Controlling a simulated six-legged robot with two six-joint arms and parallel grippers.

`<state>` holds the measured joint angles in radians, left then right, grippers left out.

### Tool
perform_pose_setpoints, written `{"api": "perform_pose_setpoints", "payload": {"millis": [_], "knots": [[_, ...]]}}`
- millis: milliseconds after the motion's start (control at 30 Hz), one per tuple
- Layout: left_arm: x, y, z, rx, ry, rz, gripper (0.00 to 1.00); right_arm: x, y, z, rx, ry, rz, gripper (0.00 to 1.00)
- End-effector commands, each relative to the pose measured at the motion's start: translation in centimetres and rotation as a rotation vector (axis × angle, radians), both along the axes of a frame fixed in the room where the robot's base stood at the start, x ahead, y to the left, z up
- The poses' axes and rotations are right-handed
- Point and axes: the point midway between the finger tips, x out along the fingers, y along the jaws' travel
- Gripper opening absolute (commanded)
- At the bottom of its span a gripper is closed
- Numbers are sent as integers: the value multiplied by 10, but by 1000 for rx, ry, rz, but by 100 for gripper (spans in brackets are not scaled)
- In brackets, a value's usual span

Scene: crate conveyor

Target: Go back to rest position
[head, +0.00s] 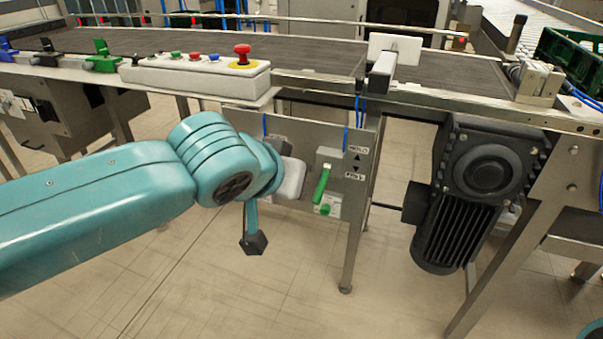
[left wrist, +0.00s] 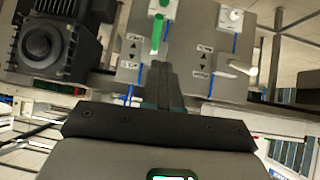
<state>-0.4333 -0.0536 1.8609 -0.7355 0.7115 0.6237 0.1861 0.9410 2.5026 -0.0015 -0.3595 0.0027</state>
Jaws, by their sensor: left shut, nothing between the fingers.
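My left arm reaches in from the left in the head view. Its gripper (head: 291,178) is in front of the panel under the conveyor, its fingers mostly hidden by the wrist. In the left wrist view the gripper (left wrist: 168,84) is shut and empty, its dark fingers together. They point toward a panel with a green lever handle (left wrist: 158,32), which also shows just right of the gripper in the head view (head: 321,185). I cannot tell the exact gap, but nothing is held. My right gripper is not in view.
The conveyor (head: 330,58) runs above. A control box (head: 195,76) with a red button stands on its near edge. A black motor (head: 485,185) hangs at right. A green crate (head: 572,58) is at far right. Open floor (head: 285,290) lies below my arm.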

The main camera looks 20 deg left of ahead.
Motion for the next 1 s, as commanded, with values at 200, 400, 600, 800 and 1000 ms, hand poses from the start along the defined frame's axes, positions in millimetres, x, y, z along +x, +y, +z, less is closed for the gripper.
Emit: {"api": "perform_pose_setpoints", "payload": {"millis": [200, 400, 600, 800, 1000], "knots": [[-21, 3, 17, -2, -2, 0, 0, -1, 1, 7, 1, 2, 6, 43], [-25, 3, 17, 0, 1, 0, 0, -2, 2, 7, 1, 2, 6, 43], [-24, 8, 15, 0, 5, 12, 0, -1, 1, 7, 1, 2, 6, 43], [1, 31, -77, 72, 223, 89, 0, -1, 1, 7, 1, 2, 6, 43], [-23, 37, -245, 55, 615, 118, 0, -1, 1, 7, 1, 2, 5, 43]]}}
